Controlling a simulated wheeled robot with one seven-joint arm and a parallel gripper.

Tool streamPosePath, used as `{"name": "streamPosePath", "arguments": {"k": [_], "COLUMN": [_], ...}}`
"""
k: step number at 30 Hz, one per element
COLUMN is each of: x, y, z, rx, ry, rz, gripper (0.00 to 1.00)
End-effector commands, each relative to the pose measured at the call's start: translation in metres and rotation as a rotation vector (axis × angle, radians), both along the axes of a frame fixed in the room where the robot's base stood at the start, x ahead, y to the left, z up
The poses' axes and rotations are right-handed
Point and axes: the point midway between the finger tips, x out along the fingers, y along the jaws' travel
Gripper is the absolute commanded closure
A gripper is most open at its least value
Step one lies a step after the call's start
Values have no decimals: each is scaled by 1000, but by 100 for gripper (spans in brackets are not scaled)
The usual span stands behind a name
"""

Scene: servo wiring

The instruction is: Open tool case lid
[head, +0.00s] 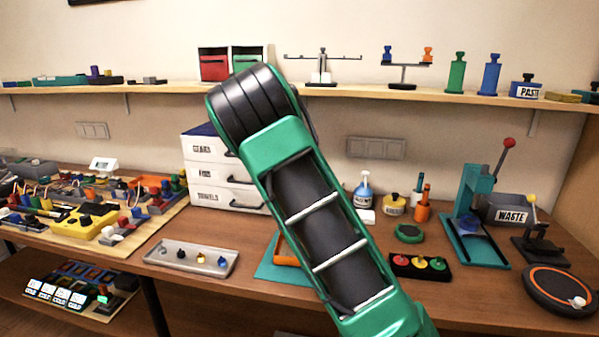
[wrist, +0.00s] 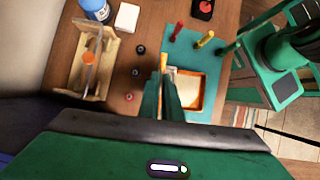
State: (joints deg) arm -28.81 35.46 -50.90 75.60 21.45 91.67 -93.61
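I cannot pick out a tool case with certainty. In the wrist view an orange-rimmed box (wrist: 207,92) with a pale inside lies on a teal mat (wrist: 203,64). In the head view an orange piece (head: 288,261) shows on the teal mat (head: 266,271), partly behind my arm. My gripper (wrist: 164,76) points down beside the orange-rimmed box, to its left in the wrist view. Its green fingers look close together, and a thin yellowish piece shows at their tips. Whether they grip it is unclear. My arm hides the gripper in the head view.
A wooden caddy (wrist: 72,78) and a blue bottle (wrist: 95,8) stand left of my gripper in the wrist view. White drawers (head: 218,173), a grey tray (head: 190,257), a black holder with colored discs (head: 420,267) and a teal press (head: 474,215) stand on the bench.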

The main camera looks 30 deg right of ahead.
Motion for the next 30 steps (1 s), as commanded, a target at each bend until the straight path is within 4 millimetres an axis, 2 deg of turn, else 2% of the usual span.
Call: {"name": "streamPosePath", "arguments": {"k": [1, 3, 12, 16, 30], "x": [0, 0, 0, 3, 30], "y": [0, 1, 1, 4, 31], "z": [0, 0, 1, 8, 75], "rx": [-1, -1, -1, -1, -1], "ry": [1, -1, -1, -2, -1], "rz": [0, 0, 1, 0, 1], "gripper": [93, 77, 77, 77, 77]}}
